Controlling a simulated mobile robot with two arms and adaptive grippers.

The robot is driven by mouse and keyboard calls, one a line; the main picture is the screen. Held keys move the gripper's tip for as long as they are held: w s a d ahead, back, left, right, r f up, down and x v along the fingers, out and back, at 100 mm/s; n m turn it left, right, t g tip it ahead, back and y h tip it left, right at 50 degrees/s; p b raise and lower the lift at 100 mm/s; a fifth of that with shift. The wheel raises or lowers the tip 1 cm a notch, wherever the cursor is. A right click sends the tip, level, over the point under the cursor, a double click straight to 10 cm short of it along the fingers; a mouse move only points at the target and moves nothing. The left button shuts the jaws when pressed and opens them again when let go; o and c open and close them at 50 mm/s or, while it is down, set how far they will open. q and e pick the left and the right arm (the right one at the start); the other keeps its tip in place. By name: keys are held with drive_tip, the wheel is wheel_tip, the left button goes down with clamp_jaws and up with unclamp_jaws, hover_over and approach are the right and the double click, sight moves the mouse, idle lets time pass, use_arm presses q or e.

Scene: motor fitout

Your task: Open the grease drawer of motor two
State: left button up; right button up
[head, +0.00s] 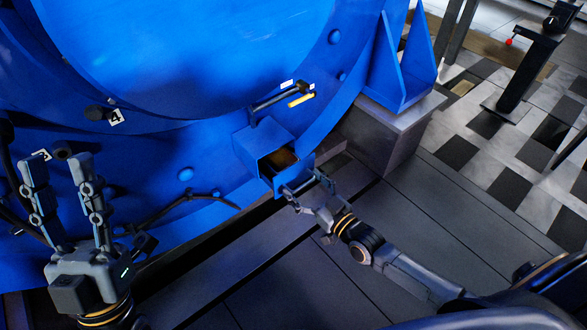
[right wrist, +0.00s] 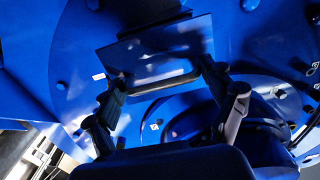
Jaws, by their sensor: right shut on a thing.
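The blue grease drawer (head: 292,174) sits in a blue box housing (head: 262,145) low on the large round blue motor (head: 110,150). It stands partly out, with a brownish inside showing behind its front. My right gripper (head: 302,184) is shut on the drawer at its front; the exact contact is hard to make out. In the right wrist view the drawer's blue panel (right wrist: 165,48) lies between the two fingers (right wrist: 163,85). My left gripper (head: 58,165) is open and empty, fingers pointing up, at the lower left in front of the motor.
A black lever with a yellow end (head: 300,100) juts out above the drawer housing. A tag marked 4 (head: 116,117) is on the motor at left. A grey block (head: 395,130) with a blue bracket stands right of the drawer. Grey floor plates (head: 430,210) are clear at right.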

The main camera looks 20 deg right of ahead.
use_arm(q)
drive_tip(key=w+f+g+y+p, duration=0.1)
drive_tip(key=w+f+g+y, duration=0.1)
drive_tip(key=w+f+g, duration=0.3)
drive_tip(key=shift+w+d+f+p, duration=0.35)
drive_tip(key=shift+w+d+f, duration=0.15)
drive_tip(key=shift+w, duration=0.35)
use_arm(e)
drive_tip(key=v, duration=0.4)
drive_tip(key=shift+d+r, duration=0.1)
drive_tip(key=shift+d, duration=0.15)
drive_tip(key=o, duration=1.4)
drive_tip(key=shift+c, duration=0.2)
drive_tip(key=shift+s, duration=0.1)
drive_tip(key=v, duration=1.2)
drive_tip(key=shift+a, duration=0.1)
